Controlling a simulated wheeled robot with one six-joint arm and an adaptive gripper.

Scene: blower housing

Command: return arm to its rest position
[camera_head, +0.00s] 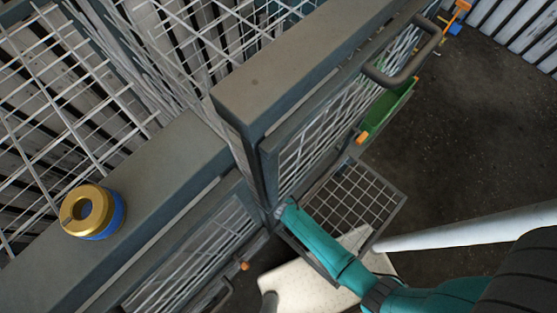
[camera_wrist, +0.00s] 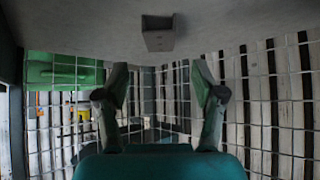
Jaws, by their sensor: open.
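My gripper (camera_wrist: 160,90) shows in the wrist view with its two fingers apart and nothing between them. It points toward a wire mesh wall under a grey overhead surface (camera_wrist: 250,25). In the head view my teal arm reaches from the lower right toward the corner where the grey cabinet frames meet, above a small mesh shelf (camera_head: 360,197). The gripper's fingers are hidden from the head view behind the cabinet edge.
A gold and blue ring part (camera_head: 91,211) sits on the left grey ledge (camera_head: 165,180). A mesh door with a dark handle (camera_head: 405,60) stands close beside my arm. A green bin (camera_head: 388,110) is behind it. The dark floor (camera_head: 470,130) at right is clear.

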